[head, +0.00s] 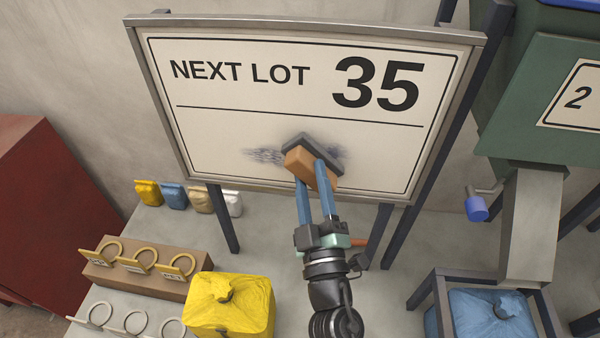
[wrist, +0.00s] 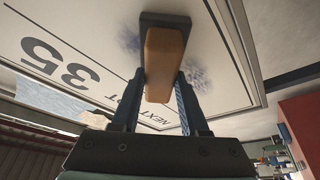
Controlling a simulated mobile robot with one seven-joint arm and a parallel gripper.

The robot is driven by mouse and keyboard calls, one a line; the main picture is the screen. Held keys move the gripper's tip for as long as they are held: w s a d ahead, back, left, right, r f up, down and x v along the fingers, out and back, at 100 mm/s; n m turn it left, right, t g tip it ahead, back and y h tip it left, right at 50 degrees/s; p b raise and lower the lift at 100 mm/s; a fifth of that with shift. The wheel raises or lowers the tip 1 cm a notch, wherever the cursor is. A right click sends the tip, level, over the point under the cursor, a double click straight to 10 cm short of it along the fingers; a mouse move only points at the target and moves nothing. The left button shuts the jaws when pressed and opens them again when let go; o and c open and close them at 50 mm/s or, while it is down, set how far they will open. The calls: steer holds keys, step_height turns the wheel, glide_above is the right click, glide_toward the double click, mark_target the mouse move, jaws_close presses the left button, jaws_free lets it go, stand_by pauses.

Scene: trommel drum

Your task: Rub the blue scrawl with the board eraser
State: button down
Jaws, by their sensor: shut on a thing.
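The white board (head: 400,140) stands upright with "NEXT LOT 35" printed in black. The blue scrawl (head: 262,156) is a smudgy patch on its lower half, showing left of the eraser and faintly to its right. It also shows in the wrist view (wrist: 196,80). The board eraser (head: 311,166) has an orange-brown body and a dark grey pad, and covers part of the scrawl. My gripper (head: 317,180) is shut on the eraser's body. In the wrist view the eraser (wrist: 165,58) sits between my fingers, its pad at the board face. Whether it presses is hard to tell.
A yellow bag (head: 230,305) stands below left of my arm. A brown block with tagged rings (head: 140,270) and several small bags (head: 174,196) are at left. A green machine with a chute (head: 535,220) and a blue bag (head: 490,312) in a frame stand at right.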

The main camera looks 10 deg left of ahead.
steer(key=d+p, duration=0.4)
steer(key=d, duration=0.3)
steer(key=shift+s, duration=0.15)
stand_by(0.4)
steer(key=shift+w+a+b, duration=0.2)
steer(key=shift+a+b, duration=1.1)
steer(key=shift+a, duration=3.15)
steer(key=a+b, duration=0.6)
steer(key=a, duration=0.2)
steer(key=shift+w+a, duration=0.15)
steer(key=shift+a, duration=0.2)
